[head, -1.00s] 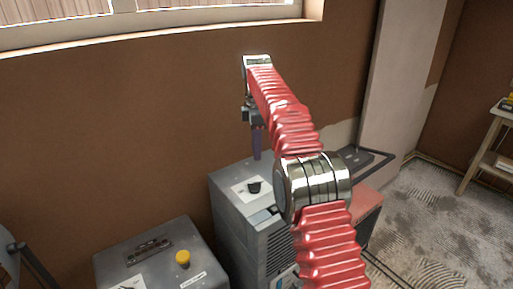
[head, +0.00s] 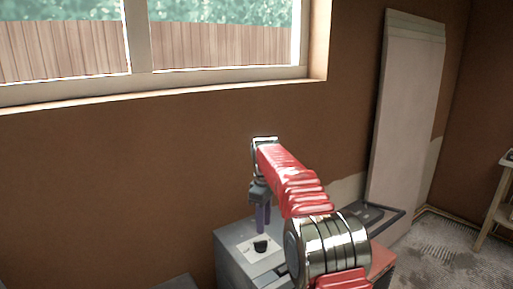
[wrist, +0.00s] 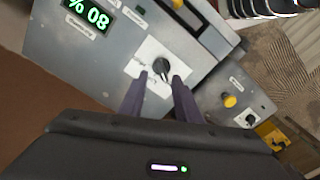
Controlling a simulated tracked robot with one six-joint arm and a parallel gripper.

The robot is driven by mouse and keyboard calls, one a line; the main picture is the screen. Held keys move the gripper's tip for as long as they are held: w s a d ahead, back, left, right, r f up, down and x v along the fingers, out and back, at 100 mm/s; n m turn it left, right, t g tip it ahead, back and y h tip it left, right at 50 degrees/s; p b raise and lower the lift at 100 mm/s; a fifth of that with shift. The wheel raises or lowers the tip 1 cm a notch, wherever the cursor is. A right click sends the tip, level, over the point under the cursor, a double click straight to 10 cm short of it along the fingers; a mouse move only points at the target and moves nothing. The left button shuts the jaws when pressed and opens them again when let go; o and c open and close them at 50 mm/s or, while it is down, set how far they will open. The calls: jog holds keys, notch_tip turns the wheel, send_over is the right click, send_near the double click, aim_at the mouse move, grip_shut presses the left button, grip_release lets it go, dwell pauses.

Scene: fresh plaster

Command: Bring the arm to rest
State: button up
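My arm reaches forward in its red ribbed sleeve in the head view. My gripper (head: 263,219) hangs from its end, pointing down above the grey machine (head: 235,262). In the wrist view the two purple fingers of my gripper (wrist: 164,84) stand apart with a gap between them. They point toward a black knob (wrist: 161,67) on a white plate. The knob also shows in the head view (head: 261,246), just below the fingers. Nothing is seen between the fingers. I cannot tell the exact height of the fingertips above the knob.
Rough floor (head: 440,265) lies at right.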

jog(key=s+d+r+m+t, duration=0.1)
jog(key=s+d+m, duration=0.3)
jog(key=s, duration=1)
jog(key=s+d+r+m+t, duration=0.2)
jog(key=s+d+r+m, duration=0.1)
jog(key=s, duration=1.1)
jog(key=s+d+r+m+t, duration=0.1)
jog(key=s+d+m, duration=0.4)
jog(key=s, duration=0.9)
jog(key=shift+s+d+r+m+t, duration=0.3)
jog(key=shift+d+r+m+t, duration=0.1)
jog(key=shift+d+t, duration=0.3)
